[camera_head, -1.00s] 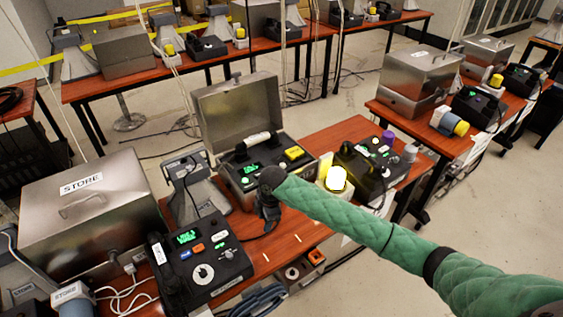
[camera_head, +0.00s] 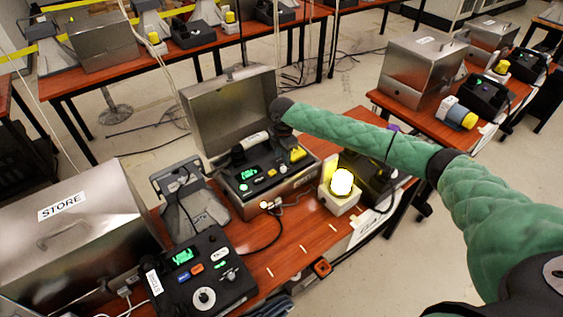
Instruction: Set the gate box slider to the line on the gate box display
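A metal box with its lid open (camera_head: 232,106) stands mid-table; I take it for the gate box, but its front label is too small to read. Its black panel holds a green-lit display (camera_head: 249,174), a pale handset (camera_head: 254,140), small buttons and a yellow block (camera_head: 298,155). I cannot make out the slider or the line on the display. My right arm, in a green quilted sleeve, comes in from the right. Its dark gripper (camera_head: 286,130) is over the far right part of the panel, pointing down. Its fingers are too dark and small to judge. My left gripper is not in view.
A grey stand (camera_head: 188,195) is beside the open box. Cables lie on the table front.

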